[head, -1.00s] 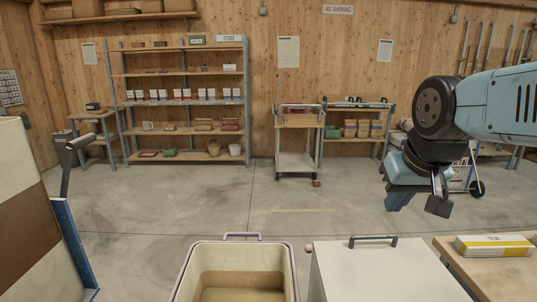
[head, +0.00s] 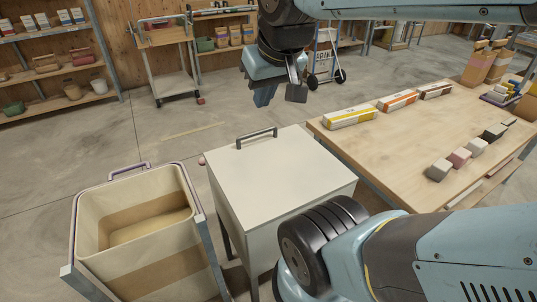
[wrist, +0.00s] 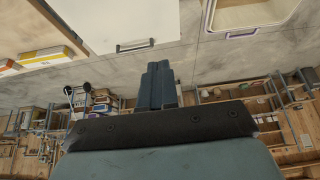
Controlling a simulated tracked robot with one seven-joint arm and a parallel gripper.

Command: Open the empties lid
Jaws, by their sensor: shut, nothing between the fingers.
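A pale box (head: 262,192) with a closed flat lid stands on dark legs in the middle of the head view. A dark bar handle (head: 257,138) runs along the lid's far edge. No label on it can be read. In the wrist view, the handle (wrist: 135,46) shows above and left of the fingers, with part of the pale lid (wrist: 125,20). My gripper (head: 279,94) is up beyond the handle in the head view, apart from it. Its fingers also show in the wrist view (wrist: 158,85), shut and empty.
An open cream bin (head: 105,250) with a purple handle stands left of the box. A wooden table (head: 400,135) with cartons and small blocks stands to the right. A trolley (head: 170,90) and shelves are behind. Clear concrete floor lies between.

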